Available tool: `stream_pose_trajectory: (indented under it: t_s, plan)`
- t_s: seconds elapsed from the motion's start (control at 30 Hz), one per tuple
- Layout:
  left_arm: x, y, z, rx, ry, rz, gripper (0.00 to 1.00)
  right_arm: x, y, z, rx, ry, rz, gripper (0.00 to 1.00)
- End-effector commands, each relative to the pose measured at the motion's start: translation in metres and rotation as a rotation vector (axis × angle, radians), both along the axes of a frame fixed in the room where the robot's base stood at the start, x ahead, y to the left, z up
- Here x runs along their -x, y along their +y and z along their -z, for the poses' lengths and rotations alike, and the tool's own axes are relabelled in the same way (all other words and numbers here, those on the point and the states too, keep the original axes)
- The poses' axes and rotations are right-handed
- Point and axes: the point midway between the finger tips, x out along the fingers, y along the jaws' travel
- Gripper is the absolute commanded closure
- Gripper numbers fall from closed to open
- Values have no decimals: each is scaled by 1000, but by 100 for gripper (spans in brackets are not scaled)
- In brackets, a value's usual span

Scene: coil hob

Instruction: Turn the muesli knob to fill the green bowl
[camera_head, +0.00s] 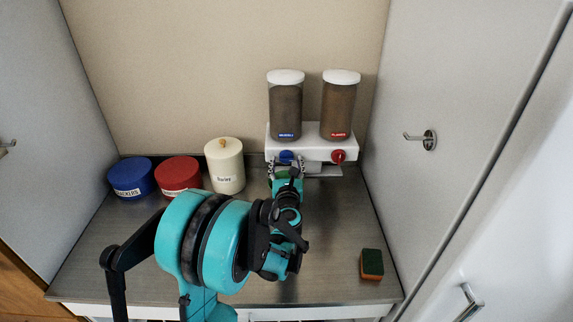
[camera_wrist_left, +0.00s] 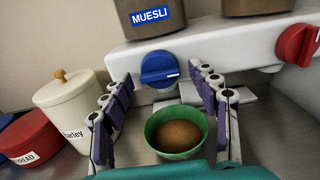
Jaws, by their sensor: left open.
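The muesli dispenser (camera_head: 286,108) has a blue knob (camera_wrist_left: 160,70) under its "MUESLI" label; in the head view the knob (camera_head: 286,156) shows just beyond my left gripper. My left gripper (camera_head: 285,166) is open, its fingers spread either side of the knob in the left wrist view (camera_wrist_left: 162,80); I cannot tell whether they touch it. The green bowl (camera_wrist_left: 158,122) stands below the knob, between the fingers in that picture, with a brown rounded mass in it. In the head view the gripper hides most of the bowl. My right gripper is not in view.
A second dispenser (camera_head: 338,105) with a red knob (camera_head: 338,156) stands right of it on the same white stand. A cream jar (camera_head: 225,167), red tin (camera_head: 178,176) and blue tin (camera_head: 131,177) stand left. A sponge (camera_head: 371,264) lies front right. The right counter is mostly clear.

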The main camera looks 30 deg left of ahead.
Motion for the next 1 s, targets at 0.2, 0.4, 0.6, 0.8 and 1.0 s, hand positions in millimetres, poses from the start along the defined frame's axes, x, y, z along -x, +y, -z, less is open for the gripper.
stream_pose_trajectory:
  t_s: [0.2, 0.4, 0.6, 0.8, 1.0]
  plan:
    - [-4, 2, 0, -1, 1, 1, 40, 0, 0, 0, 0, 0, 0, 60]
    - [-3, 2, 0, -1, 1, 1, 66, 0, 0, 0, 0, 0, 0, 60]
    - [-3, 2, 0, -2, 1, 1, 89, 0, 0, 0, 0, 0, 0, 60]
    - [-3, 2, 0, -17, 10, 1, 89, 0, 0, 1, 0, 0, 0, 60]
    - [-4, 2, 0, -86, 53, 1, 89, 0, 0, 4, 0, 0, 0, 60]
